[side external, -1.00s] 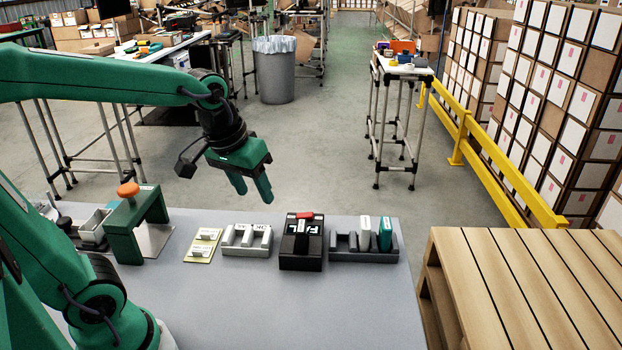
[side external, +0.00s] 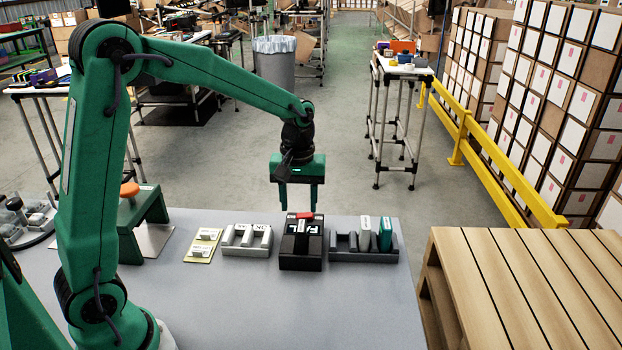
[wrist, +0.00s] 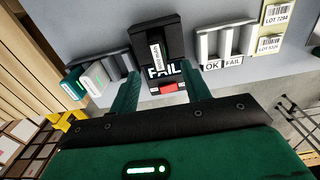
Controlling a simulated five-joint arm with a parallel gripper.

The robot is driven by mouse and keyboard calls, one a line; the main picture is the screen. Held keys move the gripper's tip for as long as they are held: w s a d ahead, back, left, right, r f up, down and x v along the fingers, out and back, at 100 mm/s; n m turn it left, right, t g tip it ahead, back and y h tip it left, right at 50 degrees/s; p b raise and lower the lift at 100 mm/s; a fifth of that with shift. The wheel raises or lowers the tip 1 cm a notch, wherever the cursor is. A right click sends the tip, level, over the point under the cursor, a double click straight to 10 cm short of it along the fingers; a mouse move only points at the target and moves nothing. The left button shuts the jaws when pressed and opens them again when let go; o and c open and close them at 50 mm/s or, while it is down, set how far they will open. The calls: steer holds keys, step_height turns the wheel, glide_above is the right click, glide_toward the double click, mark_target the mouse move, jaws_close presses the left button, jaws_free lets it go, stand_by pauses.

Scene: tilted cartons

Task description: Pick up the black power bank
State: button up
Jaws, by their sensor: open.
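The black power bank (wrist: 155,57) appears to stand in a black tester (wrist: 172,36), its narrow labelled edge showing in the wrist view. It partly covers the tester's FAIL display. In the side view the tester (side external: 300,262) stands on the grey table; the bank blends into its dark body there, so its outline is hard to tell. My gripper (side external: 298,208) is open and empty, pointing down above and behind the tester. In the wrist view, its fingers (wrist: 160,72) flank the display end of the tester, apart from the bank. A red part (wrist: 168,87) sits beside the display.
A grey slotted rack (side external: 348,256) to the right holds a white bank (side external: 365,236) and a green bank (side external: 385,234). An OK/FAIL holder (side external: 246,250) and yellow lot card (side external: 199,254) are left. A green stand (side external: 150,215) is farther left. The front table is clear.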

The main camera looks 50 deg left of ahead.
mark_target(301, 225)
steer(key=shift+w+d+f, duration=0.1)
steer(key=shift+w+f, duration=0.05)
steer(key=shift+f, duration=1.85)
steer(key=shift+w+f, duration=0.1)
steer(key=shift+f, duration=1.9)
jaws_close()
